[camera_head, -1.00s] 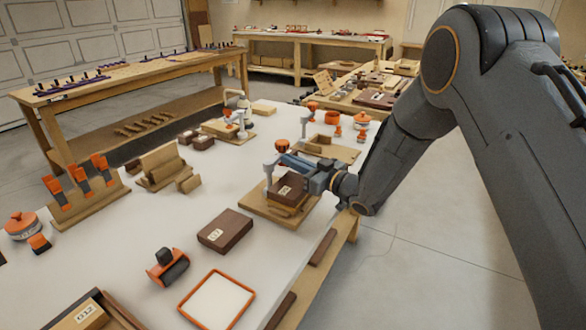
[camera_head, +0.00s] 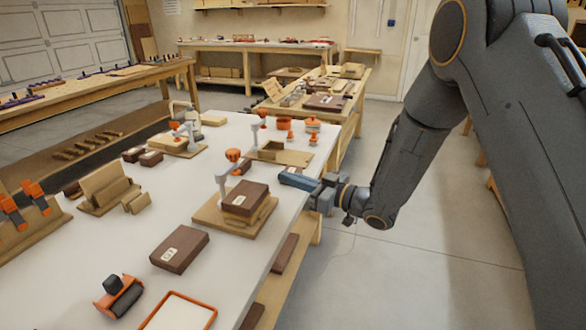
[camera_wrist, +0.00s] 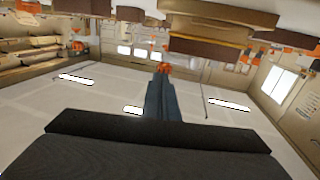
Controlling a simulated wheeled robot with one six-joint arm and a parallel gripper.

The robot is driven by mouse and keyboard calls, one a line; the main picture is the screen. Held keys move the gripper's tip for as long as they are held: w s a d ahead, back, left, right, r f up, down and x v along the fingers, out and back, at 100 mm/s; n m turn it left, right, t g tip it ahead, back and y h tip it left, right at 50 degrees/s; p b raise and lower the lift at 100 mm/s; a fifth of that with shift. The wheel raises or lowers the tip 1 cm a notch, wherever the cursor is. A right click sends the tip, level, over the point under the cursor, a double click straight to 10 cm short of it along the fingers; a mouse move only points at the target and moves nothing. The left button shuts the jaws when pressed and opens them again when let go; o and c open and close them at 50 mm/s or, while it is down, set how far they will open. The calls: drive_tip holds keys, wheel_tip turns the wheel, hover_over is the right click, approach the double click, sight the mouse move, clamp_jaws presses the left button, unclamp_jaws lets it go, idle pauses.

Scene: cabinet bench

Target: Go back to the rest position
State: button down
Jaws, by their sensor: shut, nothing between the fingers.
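My gripper (camera_head: 290,179) is at the right edge of the white bench (camera_head: 135,240) in the head view, its fingers pointing left over the bench edge. It is shut and empty. It stands to the right of a brown block (camera_head: 245,197) that rests on tan wood pieces on a wooden base (camera_head: 205,217), and a gap shows between them. In the wrist view the shut fingers (camera_wrist: 162,72) stand in the middle, with the room appearing upside down.
An orange-knobbed clamp (camera_head: 232,157) rises behind the stacked block. A brown labelled box (camera_head: 180,249), an orange-rimmed tray (camera_head: 207,320) and an orange-and-black tool (camera_head: 120,296) lie on the near bench. Open floor (camera_head: 375,275) lies right of the bench.

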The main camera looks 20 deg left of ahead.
drive_tip(key=w+d+m+t+h, duration=0.3)
drive_tip(key=w+d+t+h, duration=0.15)
drive_tip(key=d, duration=0.25)
drive_tip(key=d+f+m+h, duration=0.2)
drive_tip(key=d+m+h, duration=0.55)
drive_tip(key=d, duration=1.35)
drive_tip(key=s+d+m+g+h, duration=0.2)
drive_tip(key=s+d+g+h, duration=0.3)
drive_tip(key=s+d, duration=0.7)
drive_tip(key=s+d+m+g, duration=0.2)
drive_tip(key=s+m+g, duration=0.1)
drive_tip(key=s, duration=1.4)
drive_tip(key=shift+d+h, duration=0.3)
drive_tip(key=shift+d, duration=0.05)
drive_tip(key=shift+d+r+g, duration=0.1)
drive_tip(key=shift+g, duration=0.15)
